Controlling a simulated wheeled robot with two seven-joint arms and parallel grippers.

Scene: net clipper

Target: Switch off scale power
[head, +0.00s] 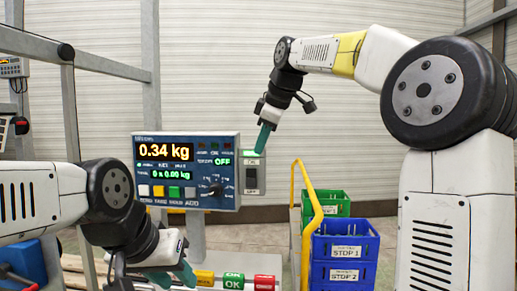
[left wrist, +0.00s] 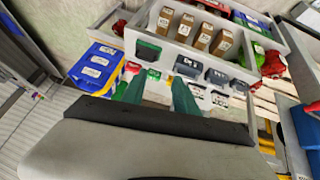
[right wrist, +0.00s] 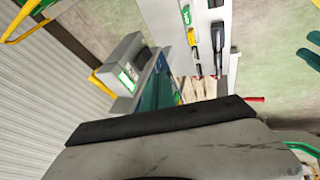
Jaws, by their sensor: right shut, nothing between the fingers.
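The control panel (head: 187,170) is a dark blue box with an orange 0.34 kg readout, a green OFF readout and a row of coloured buttons. Just right of it stands a small grey box (head: 259,184) with a dark rocker-like switch (head: 251,179) and a green lit label; the label's text is unclear. The same grey box (right wrist: 121,62) shows in the right wrist view. My right gripper (head: 262,140) is shut and empty, its teal fingers pointing down at the grey box's top; contact is unclear. My left gripper (head: 187,277) is open and empty, low in front of the panel.
Blue crates (head: 345,248) and a green crate (head: 330,203) stand on the right beside a yellow rail (head: 311,210). Several coloured blocks, including a green OK block (head: 233,281), sit below the panel. A grey metal frame (head: 80,60) stands on the left.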

